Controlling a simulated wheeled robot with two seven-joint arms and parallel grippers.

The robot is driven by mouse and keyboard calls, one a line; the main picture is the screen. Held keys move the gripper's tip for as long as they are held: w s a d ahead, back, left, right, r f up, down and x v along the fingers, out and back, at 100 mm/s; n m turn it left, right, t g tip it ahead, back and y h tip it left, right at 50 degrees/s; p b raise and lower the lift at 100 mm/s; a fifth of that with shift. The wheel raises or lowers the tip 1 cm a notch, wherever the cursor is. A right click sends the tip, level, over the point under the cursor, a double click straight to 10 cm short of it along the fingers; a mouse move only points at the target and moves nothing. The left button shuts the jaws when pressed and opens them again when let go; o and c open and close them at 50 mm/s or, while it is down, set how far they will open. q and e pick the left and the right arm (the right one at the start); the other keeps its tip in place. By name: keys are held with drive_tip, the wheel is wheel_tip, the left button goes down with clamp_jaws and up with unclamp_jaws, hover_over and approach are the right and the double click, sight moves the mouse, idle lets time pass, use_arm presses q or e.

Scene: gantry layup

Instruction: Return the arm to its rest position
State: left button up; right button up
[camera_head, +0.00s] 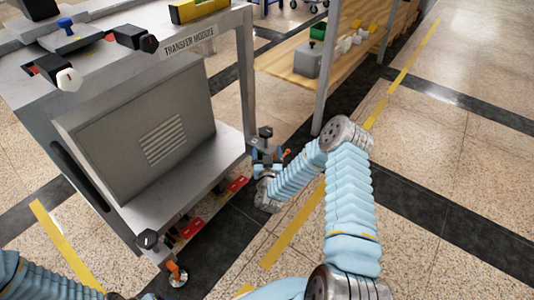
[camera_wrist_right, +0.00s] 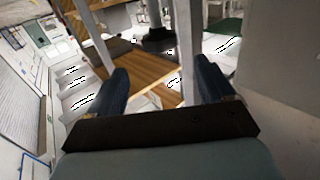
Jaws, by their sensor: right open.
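My right arm (camera_head: 350,195), in pale blue ribbed sleeving with metal joints, comes in from the bottom right of the head view. It bends at a raised elbow and reaches down and left. My right gripper (camera_head: 267,152) is beside the right end of the transfer module (camera_head: 150,132), in front of its leg; I cannot tell whether they touch. In the right wrist view the gripper (camera_wrist_right: 162,80) has its two dark fingers wide apart with nothing between them. Part of my left arm (camera_head: 48,283) shows at the bottom left; its gripper is out of view.
The module's top holds a blue-handled fixture (camera_head: 68,30) and a yellow block (camera_head: 195,10). A wooden shelf (camera_head: 290,62) with a grey container (camera_head: 307,60) stands behind the right gripper. Open speckled floor (camera_head: 440,150) lies to the right.

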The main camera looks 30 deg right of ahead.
drive_tip(key=shift+s+a, duration=0.2)
drive_tip(key=shift+s, duration=0.2)
drive_tip(key=s+a+f+n+g+y+p, duration=0.1)
drive_tip(key=s+a+f+g+y, duration=0.15)
drive_tip(key=a, duration=0.35)
drive_tip(key=s+a+f+n+g+y+p, duration=0.1)
drive_tip(key=s+a+y, duration=0.1)
drive_tip(key=a+y, duration=0.25)
drive_tip(key=s+a+f+n+g+y+p, duration=0.1)
drive_tip(key=s+a+f+g+y, duration=0.15)
drive_tip(key=a, duration=0.45)
drive_tip(key=s+a+g+y, duration=0.1)
drive_tip(key=s+a+g, duration=0.1)
drive_tip(key=s, duration=0.5)
drive_tip(key=s+a+g+y+p, duration=0.1)
drive_tip(key=s+a+g, duration=0.2)
drive_tip(key=s, duration=0.4)
drive_tip(key=s+a+n+g+y, duration=0.1)
drive_tip(key=s+a+g, duration=0.2)
drive_tip(key=s, duration=0.4)
drive_tip(key=shift+s+f+g, duration=0.15)
drive_tip(key=shift+f+g, duration=0.3)
drive_tip(key=shift+g, duration=0.05)
